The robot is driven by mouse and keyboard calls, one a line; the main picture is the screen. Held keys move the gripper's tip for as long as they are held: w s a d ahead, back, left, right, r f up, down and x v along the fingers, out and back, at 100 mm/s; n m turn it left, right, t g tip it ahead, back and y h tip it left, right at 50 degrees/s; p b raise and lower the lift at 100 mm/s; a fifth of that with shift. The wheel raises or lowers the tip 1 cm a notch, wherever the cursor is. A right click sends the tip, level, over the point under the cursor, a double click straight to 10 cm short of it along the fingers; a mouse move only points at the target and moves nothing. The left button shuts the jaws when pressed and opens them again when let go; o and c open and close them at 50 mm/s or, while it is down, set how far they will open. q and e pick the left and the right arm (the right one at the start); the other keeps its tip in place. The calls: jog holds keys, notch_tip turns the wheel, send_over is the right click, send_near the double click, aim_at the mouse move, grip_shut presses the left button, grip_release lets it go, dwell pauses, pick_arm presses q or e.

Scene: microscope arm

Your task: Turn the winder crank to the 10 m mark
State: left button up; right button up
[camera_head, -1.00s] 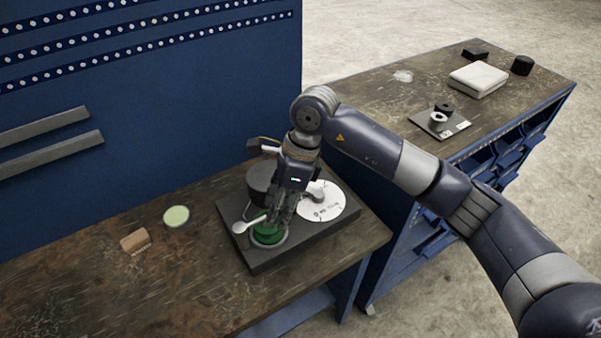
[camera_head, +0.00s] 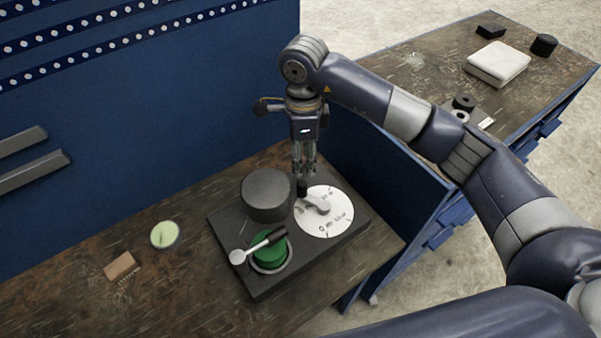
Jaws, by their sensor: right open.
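The winder stands on a black base (camera_head: 350,238) on the near bench. It has a white dial (camera_head: 337,222) with printed marks, and a grey crank (camera_head: 318,206) with an upright black knob (camera_head: 302,188) lies over the dial, pointing to its upper left. The marks are too small to read surely. My right gripper (camera_head: 304,172) points down, open, just above the knob; I cannot tell whether the fingertips touch it. My left gripper is not in view.
A black cylinder (camera_head: 266,194), a green spool (camera_head: 268,253) and a lever with a black handle (camera_head: 272,239) share the base. A pale green disc (camera_head: 165,235) and brown block (camera_head: 122,266) lie left. A blue panel (camera_head: 150,130) rises behind.

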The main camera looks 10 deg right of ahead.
aim_at(303, 182)
jog(key=f+p, duration=0.1)
jog(key=f, duration=0.1)
jog(key=s+f+p, duration=0.1)
jog(key=f, duration=0.2)
jog(key=shift+s+f, duration=0.2)
jog(key=shift+f, duration=0.15)
jog(key=shift+w+f+p, duration=0.15)
jog(key=shift+f+p, duration=0.1)
jog(key=shift+f, duration=0.4)
jog(key=shift+w+f+p, duration=0.15)
jog(key=shift+f+p, duration=0.1)
jog(key=shift+f, duration=0.9)
jog(key=c, duration=0.9)
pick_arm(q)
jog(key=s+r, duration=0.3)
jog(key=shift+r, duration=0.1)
pick_arm(e)
grip_shut()
